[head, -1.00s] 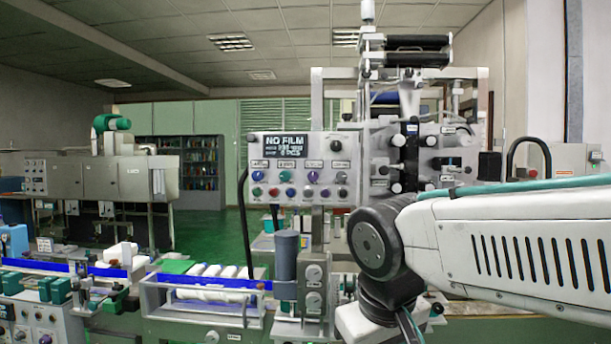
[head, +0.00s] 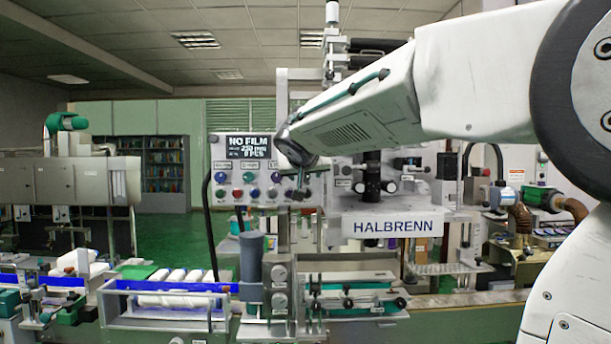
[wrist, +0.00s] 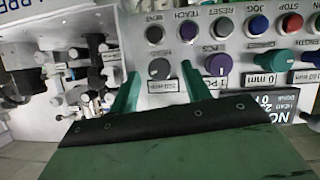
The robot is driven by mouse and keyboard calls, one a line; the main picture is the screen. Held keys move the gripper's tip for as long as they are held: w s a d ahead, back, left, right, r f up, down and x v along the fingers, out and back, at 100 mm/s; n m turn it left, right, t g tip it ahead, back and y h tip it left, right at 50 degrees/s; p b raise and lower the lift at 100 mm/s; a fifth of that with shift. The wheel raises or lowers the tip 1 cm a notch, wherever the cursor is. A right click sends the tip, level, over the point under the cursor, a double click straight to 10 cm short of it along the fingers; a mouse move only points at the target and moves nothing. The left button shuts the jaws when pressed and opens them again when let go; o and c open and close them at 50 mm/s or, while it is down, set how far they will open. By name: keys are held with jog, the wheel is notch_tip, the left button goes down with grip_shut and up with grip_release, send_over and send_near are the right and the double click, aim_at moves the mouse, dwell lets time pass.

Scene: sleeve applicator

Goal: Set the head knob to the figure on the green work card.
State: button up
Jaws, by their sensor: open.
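The control panel (head: 225,172) stands left of centre in the head view, and fills the top of the wrist view, upside down. A grey knob (wrist: 159,68) there has a plate that seems to read 250 mm; its name is too small to read. My gripper (wrist: 160,72) is open, with one green finger on each side of this knob. I cannot tell whether they touch it. In the head view my gripper (head: 299,186) is at the panel's right end, covering the knob. The display (head: 250,147) reads NO FILM, with what looks like 250 mm below. I cannot identify the green work card.
A purple knob (wrist: 218,64) sits close beside one finger, with a green knob (wrist: 285,60) beyond it. A row of buttons, including a red one (wrist: 290,24), runs along the panel. The HALBRENN head (head: 392,226) stands right of my gripper.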

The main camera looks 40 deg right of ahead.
jog(key=shift+w+d+f, duration=0.25)
jog(key=shift+w+d, duration=0.05)
jog(key=shift+w, duration=0.1)
jog(key=shift+c, duration=0.3)
jog(key=c, duration=0.9)
jog(key=shift+c, duration=0.2)
jog(key=n+h, duration=0.1)
jog(key=n, duration=0.1)
jog(key=n+g+h, duration=0.1)
jog(key=n+h, duration=0.1)
jog(key=n, duration=0.1)
jog(key=n+h, duration=0.1)
jog(key=n, duration=0.1)
jog(key=shift+w+a+f+g, duration=0.2)
jog(key=shift+a+g, duration=0.05)
jog(key=shift+g, duration=0.05)
jog(key=shift+n+h, duration=0.3)
jog(key=shift+n, duration=0.1)
